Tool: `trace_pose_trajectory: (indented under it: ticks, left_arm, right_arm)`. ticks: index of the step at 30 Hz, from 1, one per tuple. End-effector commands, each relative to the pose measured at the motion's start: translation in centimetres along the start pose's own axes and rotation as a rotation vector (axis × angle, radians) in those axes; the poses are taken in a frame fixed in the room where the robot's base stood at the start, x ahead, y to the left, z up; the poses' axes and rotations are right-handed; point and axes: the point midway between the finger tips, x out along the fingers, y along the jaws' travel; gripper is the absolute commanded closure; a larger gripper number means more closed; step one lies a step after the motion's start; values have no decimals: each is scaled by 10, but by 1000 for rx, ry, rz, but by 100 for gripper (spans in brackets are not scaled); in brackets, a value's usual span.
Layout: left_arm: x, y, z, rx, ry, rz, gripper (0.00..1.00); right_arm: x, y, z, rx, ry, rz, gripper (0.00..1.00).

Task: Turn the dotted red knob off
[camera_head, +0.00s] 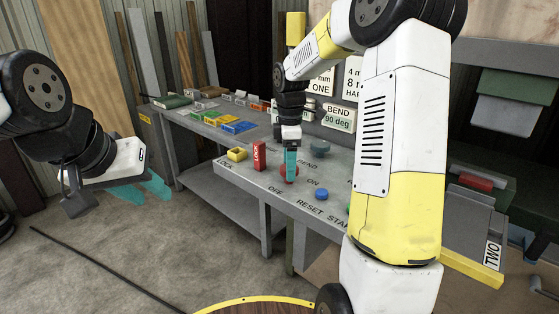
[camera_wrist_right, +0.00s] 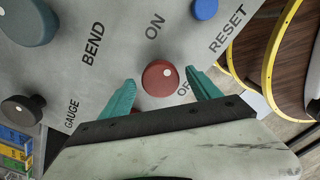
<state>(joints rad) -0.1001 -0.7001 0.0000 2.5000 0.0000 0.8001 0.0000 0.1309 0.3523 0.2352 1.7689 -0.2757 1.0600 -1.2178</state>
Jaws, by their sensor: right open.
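The dotted red knob (camera_wrist_right: 160,78) is round, with a white dot a little up and right of its centre in the right wrist view. The ON label (camera_wrist_right: 155,26) is above it; the OFF label is to its right, partly covered by a finger. My right gripper (camera_wrist_right: 160,84) is open, its teal fingers on either side of the knob, with gaps visible. In the head view, the knob (camera_head: 283,171) is partly hidden behind my right gripper (camera_head: 291,165). My left gripper (camera_head: 158,183) is open and empty, left of the bench.
A blue button (camera_head: 321,194) and a grey-green knob (camera_head: 319,148) are on the panel. A dark GAUGE knob (camera_wrist_right: 22,108) shows in the wrist view. The floor at left is mostly clear.

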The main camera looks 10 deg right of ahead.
Motion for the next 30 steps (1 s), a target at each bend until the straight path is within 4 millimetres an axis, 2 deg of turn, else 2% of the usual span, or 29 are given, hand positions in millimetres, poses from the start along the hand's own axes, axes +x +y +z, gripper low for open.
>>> trace_pose_trajectory:
  ticks: [6, 8, 16, 23, 30]
  left_arm:
    - [0, 0, 0, 0, 0, 0, 64]
    - [0, 0, 0, 0, 0, 0, 64]
    - [0, 0, 0, 0, 0, 0, 64]
    - [0, 0, 0, 0, 0, 0, 64]
    - [0, 0, 0, 0, 0, 0, 64]
  right_arm:
    - [1, 0, 0, 0, 0, 0, 28]
    - [1, 0, 0, 0, 0, 0, 38]
    - [0, 0, 0, 0, 0, 0, 90]
    - [0, 0, 0, 18, 0, 0, 90]
    - [0, 0, -1, 123, 1, 1, 90]
